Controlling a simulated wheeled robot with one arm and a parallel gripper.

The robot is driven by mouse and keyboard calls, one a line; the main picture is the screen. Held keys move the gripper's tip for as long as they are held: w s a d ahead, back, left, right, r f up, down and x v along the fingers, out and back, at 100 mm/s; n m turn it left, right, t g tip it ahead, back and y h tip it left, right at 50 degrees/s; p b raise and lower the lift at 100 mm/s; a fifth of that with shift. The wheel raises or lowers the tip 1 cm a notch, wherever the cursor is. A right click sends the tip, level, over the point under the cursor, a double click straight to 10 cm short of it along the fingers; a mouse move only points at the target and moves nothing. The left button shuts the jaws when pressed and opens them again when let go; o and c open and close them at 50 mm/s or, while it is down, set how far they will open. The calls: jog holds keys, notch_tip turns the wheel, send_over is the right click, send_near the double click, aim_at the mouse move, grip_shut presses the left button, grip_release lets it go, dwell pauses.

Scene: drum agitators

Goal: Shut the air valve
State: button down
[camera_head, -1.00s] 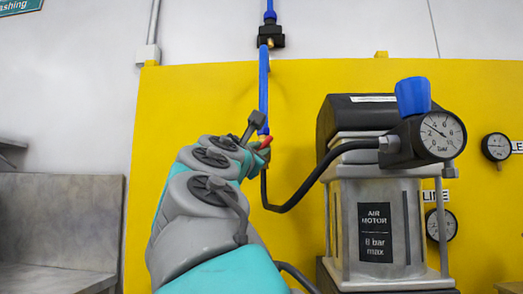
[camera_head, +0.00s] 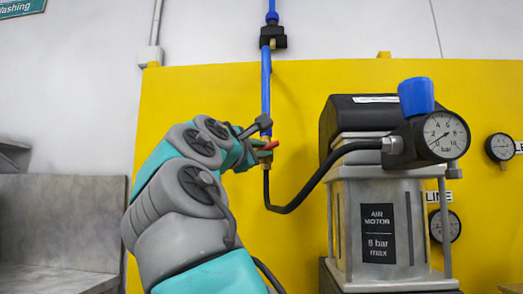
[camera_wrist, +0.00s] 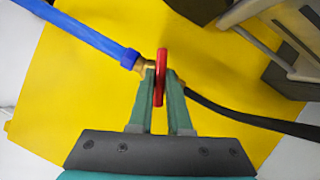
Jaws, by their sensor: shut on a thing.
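The air valve has a red lever (camera_wrist: 161,70) and a small brass body (camera_wrist: 142,66), set between the blue air line (camera_wrist: 88,33) and a black hose (camera_wrist: 235,117). My gripper (camera_wrist: 161,88) is shut on the red lever, with a green finger on each side of it. The lever lies roughly crosswise to the line in the wrist view. In the head view the red lever (camera_head: 268,146) sticks out to the right of my gripper (camera_head: 262,148), below the blue air line (camera_head: 265,95). The valve body is mostly hidden there.
The air motor (camera_head: 375,225) stands to the right, with the black hose (camera_head: 310,185) running up to its regulator. The pressure gauge (camera_head: 442,136) has its needle toward the low side. A yellow panel (camera_head: 200,90) is behind. A grey bench (camera_head: 65,225) is at left.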

jog(key=shift+m, duration=0.4)
dwell(0.5)
jog(key=c, duration=0.9)
grip_release()
jog(key=shift+o, duration=0.2)
jog(key=shift+s, duration=0.1)
jog(key=b+v, duration=0.1)
jog(key=v, duration=0.6)
jog(key=shift+s+a, duration=0.2)
jog(key=shift+a, duration=0.05)
